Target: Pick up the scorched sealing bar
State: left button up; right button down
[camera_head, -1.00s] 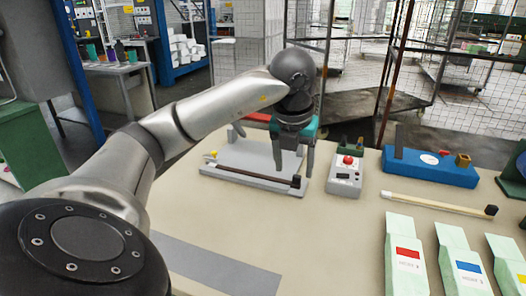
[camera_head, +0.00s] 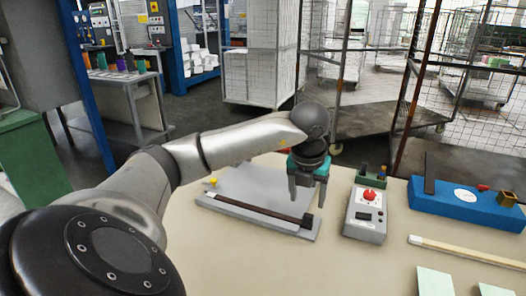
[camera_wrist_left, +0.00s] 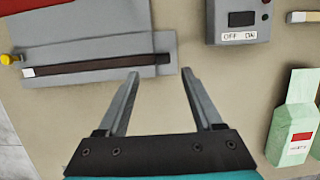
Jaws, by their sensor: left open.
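The scorched sealing bar (camera_head: 258,209) is a long, thin dark brown bar with a pale left end and a black right end. It lies along the front of the grey press (camera_head: 225,188). In the left wrist view the bar (camera_wrist_left: 95,66) runs across the upper left, with its dark right end near my fingertips. My left gripper (camera_head: 306,202) points down by the bar's right end. Its fingers are open and empty in the left wrist view (camera_wrist_left: 160,76), apart from the bar. My right gripper is not in view.
A grey control box (camera_head: 366,212) with a red button stands right of the press. A blue holder (camera_head: 465,203) and a pale bar (camera_head: 465,251) lie farther right. Pale green cartons (camera_wrist_left: 297,115) stand at the front right. The tabletop (camera_head: 330,262) in front is clear.

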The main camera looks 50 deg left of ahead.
aim_at(308, 215)
pick_arm(q)
jog(key=x, duration=0.6)
jog(key=shift+w+d+f+b, duration=0.15)
jog(key=shift+w+f+b, duration=0.05)
jog(key=shift+f+b, duration=0.2)
jog(key=shift+r, duration=0.1)
grip_shut()
